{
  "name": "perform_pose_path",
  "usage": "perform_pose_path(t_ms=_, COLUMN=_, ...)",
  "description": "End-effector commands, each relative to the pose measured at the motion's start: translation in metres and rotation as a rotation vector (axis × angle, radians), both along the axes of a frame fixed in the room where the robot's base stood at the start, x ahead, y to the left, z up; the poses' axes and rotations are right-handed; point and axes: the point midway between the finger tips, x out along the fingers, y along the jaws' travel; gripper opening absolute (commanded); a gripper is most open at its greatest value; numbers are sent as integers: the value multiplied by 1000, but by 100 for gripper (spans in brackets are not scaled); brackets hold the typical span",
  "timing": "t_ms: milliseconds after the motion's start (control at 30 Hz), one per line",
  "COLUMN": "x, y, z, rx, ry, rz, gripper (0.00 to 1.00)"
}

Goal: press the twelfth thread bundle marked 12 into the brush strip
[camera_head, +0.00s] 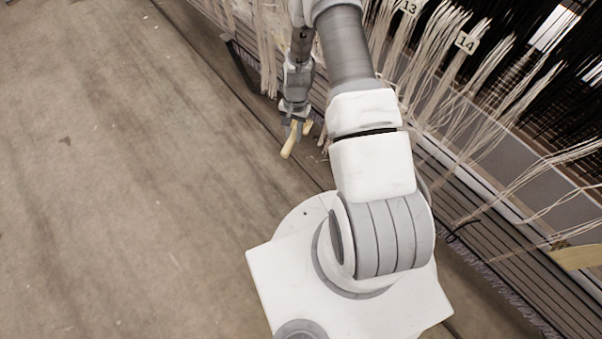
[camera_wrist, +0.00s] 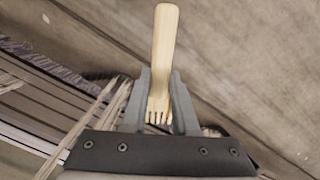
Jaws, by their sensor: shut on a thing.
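My gripper (camera_head: 297,127) is shut on a pale wooden tool (camera_head: 289,146) with short tines. In the wrist view the tool (camera_wrist: 163,50) stands between the two grey fingers (camera_wrist: 160,85), with its tines towards the palm and its rounded handle pointing away. A pale thread bundle (camera_wrist: 98,115) runs just left of the fingers there; its number does not show. The brush strip (camera_wrist: 45,64) appears as a bristly dark line with pale threads across it, left of the gripper. No label 12 is readable; my arm covers part of the rack in the head view.
Tags 13 (camera_head: 409,7) and 14 (camera_head: 466,42) mark bundles on the rack, right of my arm. More pale threads (camera_head: 268,50) hang left of the arm. A yellowish object (camera_head: 577,257) lies at the right edge. The brown floor (camera_head: 130,190) on the left is clear.

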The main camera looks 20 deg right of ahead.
Motion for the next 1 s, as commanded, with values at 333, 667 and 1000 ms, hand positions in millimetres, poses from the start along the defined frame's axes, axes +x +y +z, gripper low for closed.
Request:
perform_pose_path(t_ms=333, x=-33, y=-8, z=-153, rx=5, ry=9, rz=-298, gripper=0)
perform_pose_path(t_ms=667, x=-34, y=-19, z=-169, rx=4, ry=6, rz=-350, gripper=0)
perform_pose_path(t_ms=1000, x=-21, y=-58, z=-170, rx=4, ry=7, rz=-349, gripper=0)
